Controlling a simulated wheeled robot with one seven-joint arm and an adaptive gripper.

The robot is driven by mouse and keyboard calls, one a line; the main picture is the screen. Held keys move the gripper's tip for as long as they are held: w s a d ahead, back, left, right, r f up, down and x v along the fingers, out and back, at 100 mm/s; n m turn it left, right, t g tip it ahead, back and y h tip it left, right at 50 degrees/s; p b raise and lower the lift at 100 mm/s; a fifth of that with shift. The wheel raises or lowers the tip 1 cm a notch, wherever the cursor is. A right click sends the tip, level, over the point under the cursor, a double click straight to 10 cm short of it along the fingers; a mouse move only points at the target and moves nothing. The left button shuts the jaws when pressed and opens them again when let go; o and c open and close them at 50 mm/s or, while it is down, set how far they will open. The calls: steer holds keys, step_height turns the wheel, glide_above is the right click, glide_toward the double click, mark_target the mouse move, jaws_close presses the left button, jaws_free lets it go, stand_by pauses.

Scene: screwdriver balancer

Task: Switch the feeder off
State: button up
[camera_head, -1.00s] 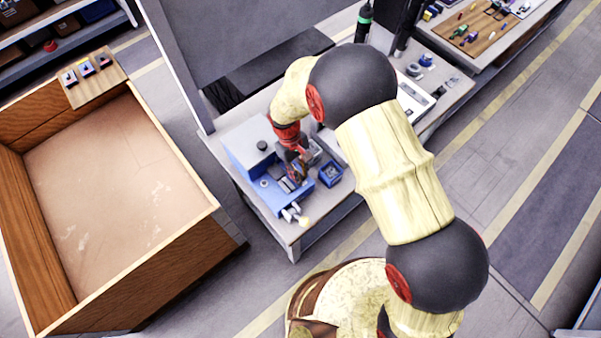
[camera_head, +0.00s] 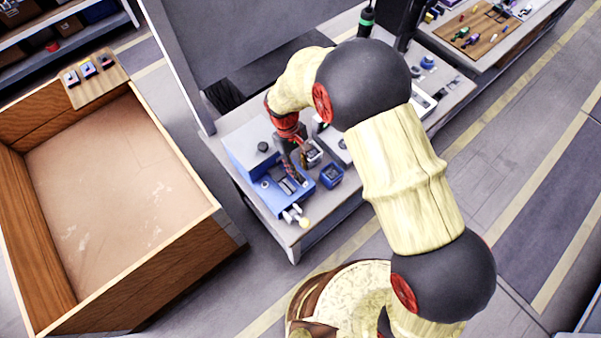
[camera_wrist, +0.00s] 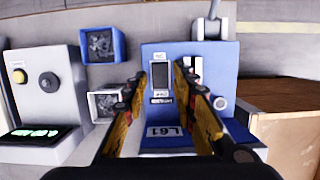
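The blue feeder (camera_head: 240,150) stands at the near left end of the workbench, with a round black knob on its top. In the wrist view the feeder (camera_wrist: 215,60) is upright, with a dark rectangular switch-like panel (camera_wrist: 160,74) on its face, small labels and a plate reading L61. My gripper (camera_wrist: 158,76) is open and empty, its yellow and black fingers on either side of that panel. Contact cannot be told. In the head view my gripper (camera_head: 290,168) is over the feeder's front part. The switch's position is too small to tell.
A grey control box (camera_wrist: 40,95) with a yellow button and black knob shows at left in the wrist view. A large wooden crate (camera_head: 120,270) stands left of the workbench (camera_head: 292,237).

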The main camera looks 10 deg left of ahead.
steer(key=v, duration=0.7)
steer(key=shift+r, duration=0.35)
steer(key=shift+w+a, duration=0.1)
